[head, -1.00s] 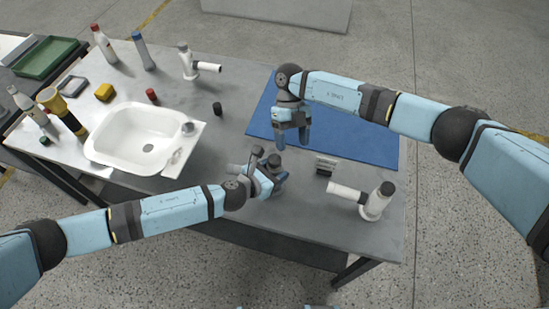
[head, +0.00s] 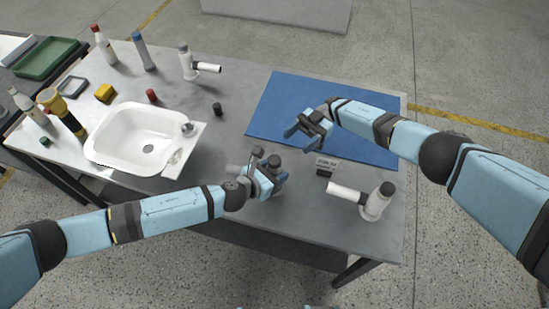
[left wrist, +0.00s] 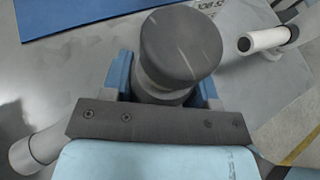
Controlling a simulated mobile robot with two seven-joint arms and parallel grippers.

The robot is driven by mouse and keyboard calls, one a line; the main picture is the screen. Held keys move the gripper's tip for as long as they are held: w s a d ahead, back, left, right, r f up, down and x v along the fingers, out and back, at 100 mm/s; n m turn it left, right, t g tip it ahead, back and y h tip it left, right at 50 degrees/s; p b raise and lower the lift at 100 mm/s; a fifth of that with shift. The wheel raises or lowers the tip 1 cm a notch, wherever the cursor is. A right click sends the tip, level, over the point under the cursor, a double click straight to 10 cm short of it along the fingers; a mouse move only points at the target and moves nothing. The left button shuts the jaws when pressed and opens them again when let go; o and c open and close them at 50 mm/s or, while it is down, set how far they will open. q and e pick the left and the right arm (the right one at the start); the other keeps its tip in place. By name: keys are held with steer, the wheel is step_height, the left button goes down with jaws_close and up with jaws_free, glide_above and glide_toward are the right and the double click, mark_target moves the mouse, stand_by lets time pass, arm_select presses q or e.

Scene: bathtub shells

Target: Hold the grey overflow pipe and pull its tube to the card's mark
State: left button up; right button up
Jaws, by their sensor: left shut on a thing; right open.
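The grey overflow pipe (head: 275,160) stands upright near the table's front edge, with its grey tube (head: 233,169) pointing left. My left gripper (head: 275,180) is shut on its upright body. In the left wrist view the pipe's dark round cap (left wrist: 181,45) rises between the fingers, and the tube (left wrist: 38,150) shows at lower left. My right gripper (head: 298,138) is open and empty above the blue mat's front edge, apart from the pipe.
A white pipe (head: 375,203) with a white tube stands at front right; another (head: 188,65) stands at the back. A white basin (head: 150,138) is on the left, with bottles and small items around it. The blue mat (head: 350,130) is clear.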

mark_target(275, 159)
steer(key=x, duration=0.9)
steer(key=shift+s+a, duration=0.25)
steer(key=shift+s, duration=0.1)
jaws_close()
steer(key=shift+r, duration=1.05)
jaws_free()
steer(key=v, duration=1.2)
steer(key=shift+w, duration=0.1)
